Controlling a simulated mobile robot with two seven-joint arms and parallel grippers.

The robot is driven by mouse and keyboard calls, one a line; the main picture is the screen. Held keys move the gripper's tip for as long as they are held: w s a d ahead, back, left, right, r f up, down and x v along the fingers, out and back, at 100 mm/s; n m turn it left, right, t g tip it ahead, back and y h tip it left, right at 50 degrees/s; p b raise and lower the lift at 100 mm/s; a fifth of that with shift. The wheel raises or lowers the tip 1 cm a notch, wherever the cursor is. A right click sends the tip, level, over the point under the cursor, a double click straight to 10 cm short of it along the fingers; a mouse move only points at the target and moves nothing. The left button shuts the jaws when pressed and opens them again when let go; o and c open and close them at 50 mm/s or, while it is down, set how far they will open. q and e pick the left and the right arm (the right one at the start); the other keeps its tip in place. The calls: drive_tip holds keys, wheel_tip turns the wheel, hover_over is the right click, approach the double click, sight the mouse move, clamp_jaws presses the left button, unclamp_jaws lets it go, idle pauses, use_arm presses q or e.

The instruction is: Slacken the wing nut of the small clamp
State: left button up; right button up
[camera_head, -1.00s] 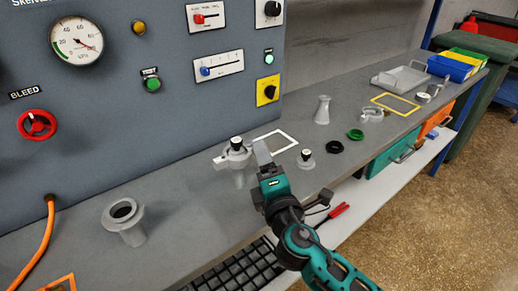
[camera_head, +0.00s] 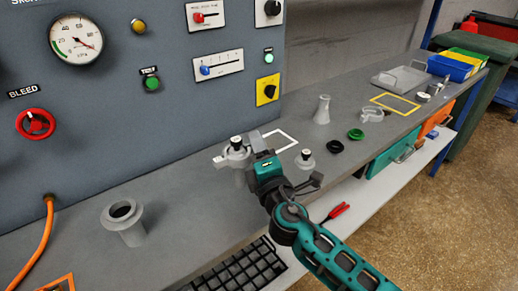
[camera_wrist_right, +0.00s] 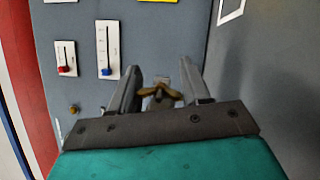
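The small clamp (camera_head: 233,155) is a grey ring around a flange joint on a short stub on the bench, with a black-topped fitting above it. My right gripper (camera_head: 255,142) is at the right side of this clamp in the head view, partly covering it. In the right wrist view, a brass wing nut (camera_wrist_right: 159,92) shows between the two fingers of the right gripper (camera_wrist_right: 155,82). The fingers are apart, with a gap on each side of the wing nut. The wing nut is hidden in the head view. My left gripper is in no view.
An open flanged port (camera_head: 123,219) stands at the front left. A black-topped fitting (camera_head: 305,158), a black ring (camera_head: 334,147), a green ring (camera_head: 356,134) and a loose grey clamp (camera_head: 372,115) lie to the right. The grey control panel (camera_head: 120,115) rises close behind the clamp.

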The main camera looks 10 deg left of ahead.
drive_tip(key=c, duration=0.5)
idle(0.9)
drive_tip(key=o, duration=1)
drive_tip(key=shift+o, duration=0.2)
drive_tip(key=v, duration=1.3)
